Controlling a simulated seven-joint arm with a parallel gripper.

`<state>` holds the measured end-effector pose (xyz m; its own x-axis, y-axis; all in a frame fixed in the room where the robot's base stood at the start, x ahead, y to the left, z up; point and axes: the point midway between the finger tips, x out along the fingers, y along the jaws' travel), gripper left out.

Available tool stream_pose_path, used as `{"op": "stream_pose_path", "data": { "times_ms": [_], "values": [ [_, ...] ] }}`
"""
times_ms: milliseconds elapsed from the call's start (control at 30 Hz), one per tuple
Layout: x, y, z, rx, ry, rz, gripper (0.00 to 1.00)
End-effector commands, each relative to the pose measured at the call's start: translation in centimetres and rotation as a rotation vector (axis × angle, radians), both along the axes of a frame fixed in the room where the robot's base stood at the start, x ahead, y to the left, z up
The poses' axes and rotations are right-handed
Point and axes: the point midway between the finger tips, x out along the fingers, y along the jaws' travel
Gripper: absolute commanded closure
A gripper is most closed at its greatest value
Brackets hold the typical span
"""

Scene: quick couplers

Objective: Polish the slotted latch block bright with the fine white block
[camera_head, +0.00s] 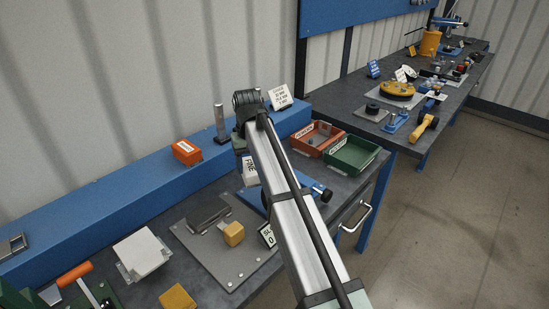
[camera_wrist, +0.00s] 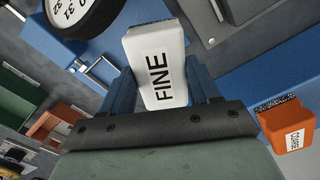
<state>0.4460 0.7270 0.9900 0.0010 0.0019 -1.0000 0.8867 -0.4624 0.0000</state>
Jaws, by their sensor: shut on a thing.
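My gripper (camera_wrist: 160,82) is shut on the fine white block (camera_wrist: 158,55), whose FINE label faces the wrist camera. In the head view the white block (camera_head: 250,170) shows beside my arm, above the bench near a blue fixture (camera_head: 252,197). My arm hides part of that fixture. A dark, long block (camera_head: 207,216) lies on a grey plate (camera_head: 228,270); it may be the slotted latch block, but its slot is not clear. Part of a dark piece (camera_wrist: 222,10) shows at the top of the wrist view, apart from the white block.
An orange COARSE block (camera_head: 187,151) sits on the blue ledge (camera_head: 110,200). A yellow block (camera_head: 233,233) stands on the grey plate. Red (camera_head: 318,138) and green (camera_head: 352,154) trays lie right of my arm. A white block-like part (camera_head: 142,253) is at lower left.

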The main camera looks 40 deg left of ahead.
Motion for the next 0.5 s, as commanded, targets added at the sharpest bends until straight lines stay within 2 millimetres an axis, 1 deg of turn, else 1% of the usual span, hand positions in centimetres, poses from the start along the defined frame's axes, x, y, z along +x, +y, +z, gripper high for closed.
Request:
{"op": "stream_pose_path", "data": {
  "times_ms": [33, 200, 300, 400, 500],
  "values": [
    [-1.9, 0.1, 0.5, 0.001, 0.0, 0.013, 0.7],
    [-7.0, 0.7, 2.0, 0.002, -0.001, 0.045, 0.7],
    [-9.7, 0.8, 2.8, 0.001, -0.001, 0.061, 0.7],
    [-11.7, 0.9, 3.4, 0.002, -0.001, 0.074, 0.7],
    [-13.0, 0.9, 3.8, 0.001, -0.001, 0.083, 0.7]
  ]
}}
